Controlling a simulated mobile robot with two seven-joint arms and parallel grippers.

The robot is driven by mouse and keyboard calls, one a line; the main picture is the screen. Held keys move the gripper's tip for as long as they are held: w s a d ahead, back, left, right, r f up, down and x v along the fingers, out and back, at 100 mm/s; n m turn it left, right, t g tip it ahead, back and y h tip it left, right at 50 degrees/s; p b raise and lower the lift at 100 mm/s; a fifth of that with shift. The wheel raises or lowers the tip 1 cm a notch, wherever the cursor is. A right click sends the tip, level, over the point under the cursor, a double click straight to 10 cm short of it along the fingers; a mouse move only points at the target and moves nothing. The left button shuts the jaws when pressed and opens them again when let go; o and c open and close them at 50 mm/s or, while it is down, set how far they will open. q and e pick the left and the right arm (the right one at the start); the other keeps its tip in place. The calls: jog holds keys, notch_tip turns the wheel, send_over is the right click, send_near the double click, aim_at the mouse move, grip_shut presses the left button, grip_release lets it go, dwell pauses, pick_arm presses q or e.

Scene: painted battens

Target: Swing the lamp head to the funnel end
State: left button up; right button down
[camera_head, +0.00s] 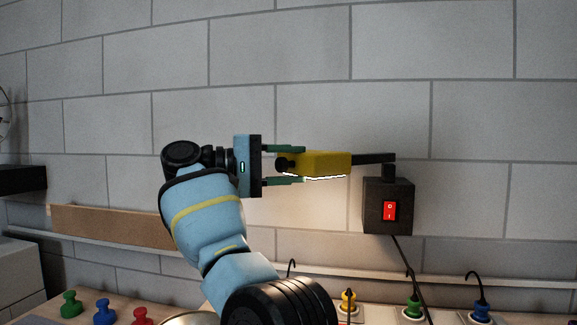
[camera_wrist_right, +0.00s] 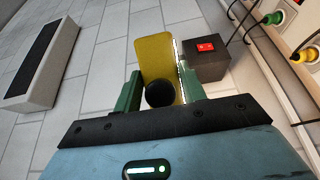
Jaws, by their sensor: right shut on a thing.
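The lamp head (camera_head: 325,162) is a yellow bar with a lit white strip along its underside. A short black arm (camera_head: 374,159) joins it to a black box (camera_head: 379,222) on the wall with a red switch (camera_head: 390,210). My right gripper (camera_head: 300,165) comes from the left, its green fingers above and below the black knob (camera_head: 283,164) at the lamp head's left end. In the wrist view the knob (camera_wrist_right: 160,93) sits between the fingers, with the yellow head (camera_wrist_right: 156,58) beyond it. The right gripper is shut on the knob. I cannot make out a funnel. My left gripper is not in view.
Green (camera_head: 71,303), blue (camera_head: 104,312) and red (camera_head: 143,316) knobs stand on the bench at left. Yellow (camera_head: 349,299), green (camera_head: 412,307) and blue (camera_head: 481,310) plugs with cables stand at right. A wooden batten (camera_head: 110,226) lies along the wall. The wall above the lamp is clear.

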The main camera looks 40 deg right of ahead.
jog(key=shift+w+d, duration=0.1)
dwell(0.3)
jog(key=c, duration=1.1)
grip_release()
jog(key=shift+c, duration=0.2)
